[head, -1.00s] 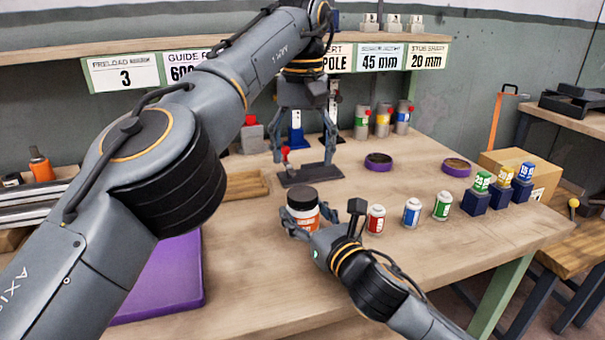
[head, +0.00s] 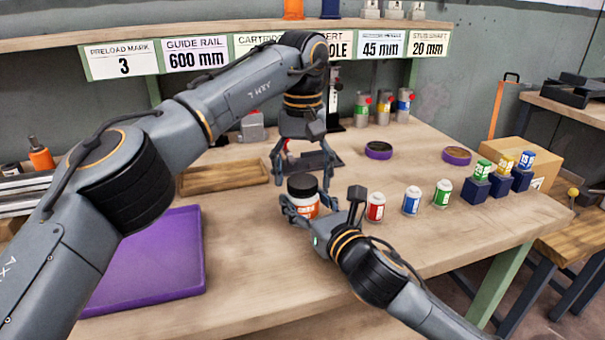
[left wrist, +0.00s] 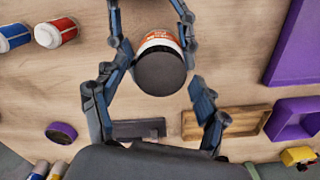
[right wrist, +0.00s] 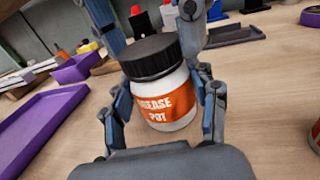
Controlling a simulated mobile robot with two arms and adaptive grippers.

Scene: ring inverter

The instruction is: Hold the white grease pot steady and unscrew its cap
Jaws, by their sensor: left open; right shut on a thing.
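The white grease pot (head: 303,211) stands upright on the bench, with an orange label and a black cap (head: 302,184). My right gripper (head: 308,213) is shut on the pot's body; the right wrist view shows its fingers on both sides of the pot (right wrist: 166,106). My left gripper (head: 303,176) is open above the pot, pointing down. In the left wrist view its fingers are spread on either side of the cap (left wrist: 160,72), with gaps showing. The cap sits on the pot. Part of the pot's body is hidden by the right fingers.
Red (head: 375,207), blue (head: 411,201) and green (head: 442,194) bottles stand right of the pot. A purple tray (head: 150,265) lies at left, a wooden tray (head: 222,178) behind it. A dark stand (head: 325,158) is behind the pot. The front bench is clear.

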